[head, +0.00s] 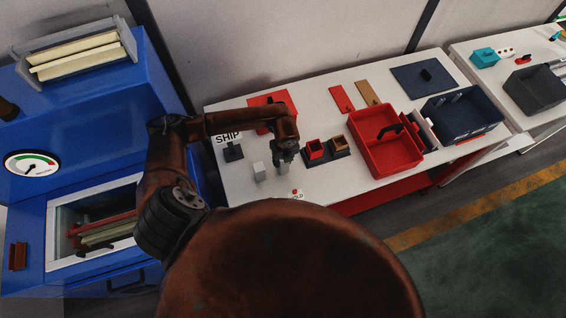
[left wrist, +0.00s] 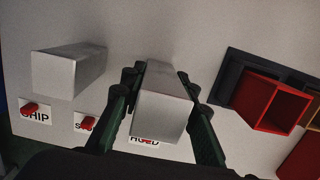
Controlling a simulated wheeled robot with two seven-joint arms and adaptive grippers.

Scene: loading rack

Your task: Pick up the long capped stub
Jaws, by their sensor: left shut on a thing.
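My left gripper (head: 285,157) is over the white table, pointing down and shut on a grey block-like stub (head: 283,168). In the left wrist view the stub (left wrist: 163,102) sits between the two dark green fingers (left wrist: 160,108), with its pale end face toward the camera. I cannot tell whether it touches the table. A second grey stub (head: 259,171) stands apart to its left, and shows in the left wrist view (left wrist: 68,72). No distinct cap is visible on either. My right gripper is not in view.
SHIP (left wrist: 36,114) and HOLD (left wrist: 144,141) labels lie close by. A dark holder with small red and brown boxes (head: 316,150) is to the right, then a red bin (head: 382,166) and a navy bin (head: 490,115). A blue machine (head: 95,110) stands left.

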